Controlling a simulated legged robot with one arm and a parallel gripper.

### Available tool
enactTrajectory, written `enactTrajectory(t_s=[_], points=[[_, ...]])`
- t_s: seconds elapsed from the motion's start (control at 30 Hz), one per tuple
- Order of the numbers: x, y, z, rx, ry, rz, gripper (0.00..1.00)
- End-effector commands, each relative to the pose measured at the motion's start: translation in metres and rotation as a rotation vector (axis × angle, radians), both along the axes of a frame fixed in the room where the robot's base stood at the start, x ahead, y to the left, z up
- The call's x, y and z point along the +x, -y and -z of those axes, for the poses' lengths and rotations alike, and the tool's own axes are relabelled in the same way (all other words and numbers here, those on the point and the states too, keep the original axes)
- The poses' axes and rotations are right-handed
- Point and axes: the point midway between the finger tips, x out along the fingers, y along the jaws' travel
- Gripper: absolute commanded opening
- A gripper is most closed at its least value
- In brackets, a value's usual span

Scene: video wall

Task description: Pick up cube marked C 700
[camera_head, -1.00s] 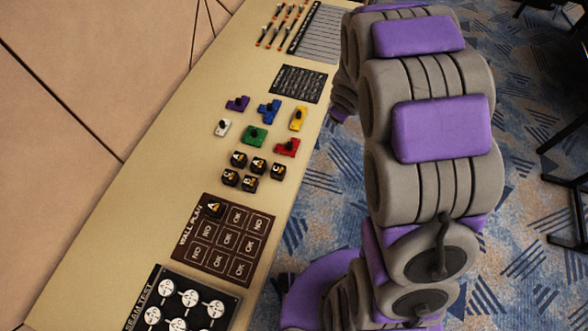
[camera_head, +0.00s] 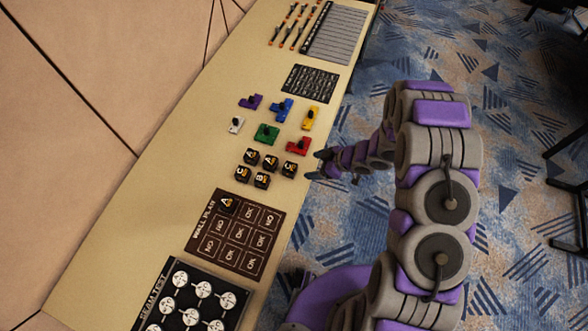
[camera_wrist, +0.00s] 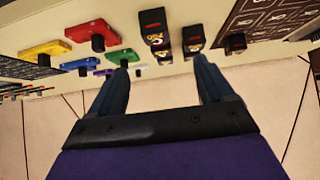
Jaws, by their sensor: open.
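Several small black cubes with white letters and orange marks stand in a cluster on the beige counter. In the head view one cube marked C (camera_head: 289,170) is at the cluster's right, near the counter edge; another cube marked C (camera_head: 243,174) is at its left. Their numbers are too small to read there. My gripper (camera_head: 318,165) is open and empty, just right of the right-hand C cube, apart from it.
Cubes marked A (camera_head: 270,162) and B (camera_head: 261,180) stand close by. Coloured blocks, including a red one (camera_head: 298,146) and a green one (camera_head: 267,134), lie just behind. A brown wall plan board (camera_head: 235,235) lies in front with one A cube on it.

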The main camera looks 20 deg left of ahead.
Motion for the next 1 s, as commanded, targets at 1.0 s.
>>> enactTrajectory(t_s=[1.0], points=[[0.017, -0.101, 0.104, -0.006, 0.0, 0.001, 0.81]])
